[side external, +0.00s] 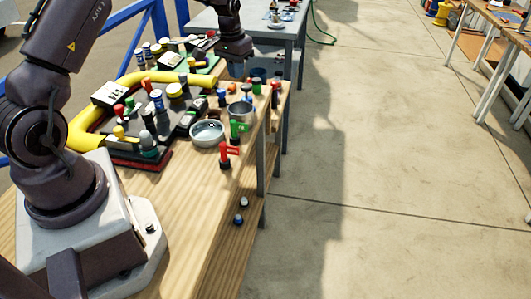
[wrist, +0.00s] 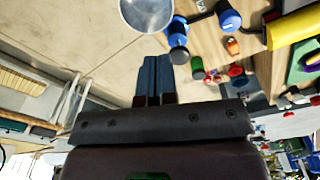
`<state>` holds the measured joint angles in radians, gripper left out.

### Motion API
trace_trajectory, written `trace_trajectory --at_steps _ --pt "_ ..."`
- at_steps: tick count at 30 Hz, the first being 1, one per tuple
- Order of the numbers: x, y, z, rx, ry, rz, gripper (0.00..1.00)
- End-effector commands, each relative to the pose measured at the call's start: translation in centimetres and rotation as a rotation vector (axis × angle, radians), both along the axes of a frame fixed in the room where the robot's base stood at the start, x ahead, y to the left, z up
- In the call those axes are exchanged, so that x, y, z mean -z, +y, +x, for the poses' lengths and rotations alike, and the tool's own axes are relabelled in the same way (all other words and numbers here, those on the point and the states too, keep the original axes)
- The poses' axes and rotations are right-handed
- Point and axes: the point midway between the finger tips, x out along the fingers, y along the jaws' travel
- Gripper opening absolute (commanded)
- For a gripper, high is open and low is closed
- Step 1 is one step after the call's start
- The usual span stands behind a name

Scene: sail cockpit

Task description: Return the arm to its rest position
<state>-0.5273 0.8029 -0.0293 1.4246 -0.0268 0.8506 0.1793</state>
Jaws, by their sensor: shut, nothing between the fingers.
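My gripper (wrist: 154,62) shows in the wrist view with its two dark fingers close together, shut and empty. A metal cup (wrist: 147,12) is beyond the fingertips at the top of that view, apart from them. In the side external view, the dark end of my arm (side external: 235,42) hangs above the far end of the wooden bench (side external: 190,200).
A yellow padded rail (side external: 155,77) curves around a dark panel crowded with small capped items. A round glass-like dish (side external: 207,132), a metal cup (side external: 240,111) and red and green pieces (side external: 226,155) stand near the bench's right edge. The bench's near part is clear.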

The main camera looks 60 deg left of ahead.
Motion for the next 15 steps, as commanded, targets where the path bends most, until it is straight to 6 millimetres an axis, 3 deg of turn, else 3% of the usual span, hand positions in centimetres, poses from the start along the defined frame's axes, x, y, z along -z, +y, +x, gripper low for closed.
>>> trace_trajectory --at_steps 1,9,15 --pt "-1.7 -1.5 -0.8 0.005 0.003 0.002 0.0" --pt "-9.9 -9.4 -6.6 0.045 -0.013 0.025 0.0" --pt "-14.5 -15.0 -12.6 0.101 -0.069 0.051 0.0"
